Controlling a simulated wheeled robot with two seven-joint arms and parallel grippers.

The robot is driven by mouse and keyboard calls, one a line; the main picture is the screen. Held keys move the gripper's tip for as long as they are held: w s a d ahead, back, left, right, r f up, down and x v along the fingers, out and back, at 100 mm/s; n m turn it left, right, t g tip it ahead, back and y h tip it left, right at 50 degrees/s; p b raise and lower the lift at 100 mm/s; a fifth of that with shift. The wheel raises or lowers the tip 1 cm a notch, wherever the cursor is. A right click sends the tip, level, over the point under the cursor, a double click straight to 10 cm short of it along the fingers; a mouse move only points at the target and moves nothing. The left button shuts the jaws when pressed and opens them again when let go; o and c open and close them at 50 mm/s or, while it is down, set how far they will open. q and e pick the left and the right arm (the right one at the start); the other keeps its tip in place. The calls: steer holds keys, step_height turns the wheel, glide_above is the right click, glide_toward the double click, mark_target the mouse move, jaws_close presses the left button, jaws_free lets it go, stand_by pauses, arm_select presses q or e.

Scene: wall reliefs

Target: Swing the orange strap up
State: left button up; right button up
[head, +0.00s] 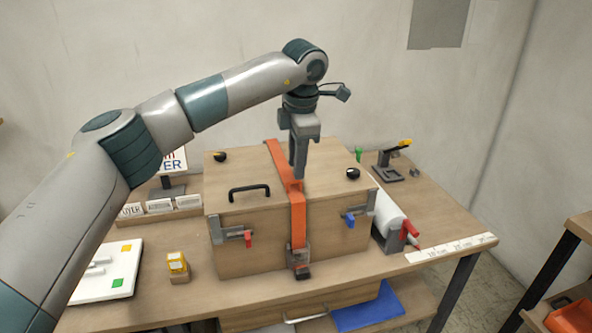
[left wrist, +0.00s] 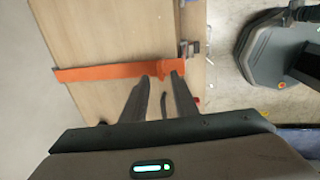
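The orange strap (head: 299,218) runs over the lid of a wooden chest (head: 335,237) and down its front to a grey buckle (head: 299,257). My left gripper (head: 297,174) points down over the lid, close to the strap near the front edge. In the left wrist view its two fingers (left wrist: 161,78) are apart, with their tips overlapping the near edge of the strap (left wrist: 110,72). I see nothing clearly held between them. Whether the fingertips touch the strap I cannot tell. My right gripper is in neither view.
The lid has a black handle (head: 249,192) and two black knobs. Latches with a red lever (head: 248,239) and a blue lever (head: 350,219) sit on the chest front.

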mark_target(296, 193)
arm_select(q)
steer(key=f, duration=0.3)
steer(key=shift+w+a, duration=0.1)
steer(key=shift+w, duration=0.15)
steer(key=shift+f, duration=0.25)
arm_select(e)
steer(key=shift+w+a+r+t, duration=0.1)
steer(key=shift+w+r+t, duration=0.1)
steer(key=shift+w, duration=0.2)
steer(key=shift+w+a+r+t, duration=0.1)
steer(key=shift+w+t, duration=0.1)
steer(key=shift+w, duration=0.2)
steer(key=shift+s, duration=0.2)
arm_select(q)
jaws_close()
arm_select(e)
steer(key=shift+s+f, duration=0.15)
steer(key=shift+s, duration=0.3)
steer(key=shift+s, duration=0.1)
